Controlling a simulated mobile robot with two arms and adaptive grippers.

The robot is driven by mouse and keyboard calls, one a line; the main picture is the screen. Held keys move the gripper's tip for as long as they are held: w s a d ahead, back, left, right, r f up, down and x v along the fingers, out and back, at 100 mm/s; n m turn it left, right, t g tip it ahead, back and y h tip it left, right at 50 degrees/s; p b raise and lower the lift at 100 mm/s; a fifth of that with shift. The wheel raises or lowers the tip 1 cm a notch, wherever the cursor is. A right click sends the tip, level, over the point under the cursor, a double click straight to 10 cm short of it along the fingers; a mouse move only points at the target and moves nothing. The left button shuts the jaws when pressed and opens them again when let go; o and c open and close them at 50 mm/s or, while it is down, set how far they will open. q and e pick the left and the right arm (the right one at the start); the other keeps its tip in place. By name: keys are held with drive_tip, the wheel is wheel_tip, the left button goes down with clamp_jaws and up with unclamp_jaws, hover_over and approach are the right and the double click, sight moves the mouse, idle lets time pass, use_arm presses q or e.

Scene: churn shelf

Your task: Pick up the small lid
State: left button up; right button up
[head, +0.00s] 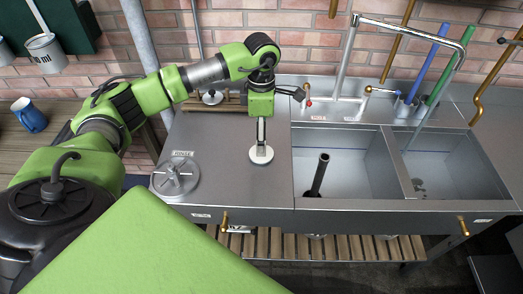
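A small pale round disc (261,159), which looks like the small lid, is on or just above the steel counter, left of the sinks. My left gripper (261,150) points straight down over its middle, with the fingertips at the disc. The fingers look close together, but I cannot tell whether they grip it. A larger grey metal lid (175,178) with a raised handle lies flat near the counter's front left, beside a small label. Another small metal lid with a knob (212,97) is at the back, partly behind my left arm. My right gripper is not in view.
Two sink basins (342,160) are to the right; a dark upright pipe (319,175) stands in the nearer one. A tall tap (345,55) and blue and green handled tools (428,62) are behind. A blue mug (30,115) is at far left. The counter around the disc is clear.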

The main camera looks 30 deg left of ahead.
use_arm(q)
wheel_tip(320, 180, down, 2)
drive_tip(key=shift+f+p, duration=0.1)
drive_tip(key=shift+p, duration=0.4)
wheel_tip(320, 180, down, 3)
drive_tip(key=shift+f+p, duration=0.2)
drive_tip(key=shift+p, duration=0.5)
drive_tip(key=shift+w+f, duration=0.1)
drive_tip(key=shift+f, duration=0.3)
drive_tip(key=c, duration=1.2)
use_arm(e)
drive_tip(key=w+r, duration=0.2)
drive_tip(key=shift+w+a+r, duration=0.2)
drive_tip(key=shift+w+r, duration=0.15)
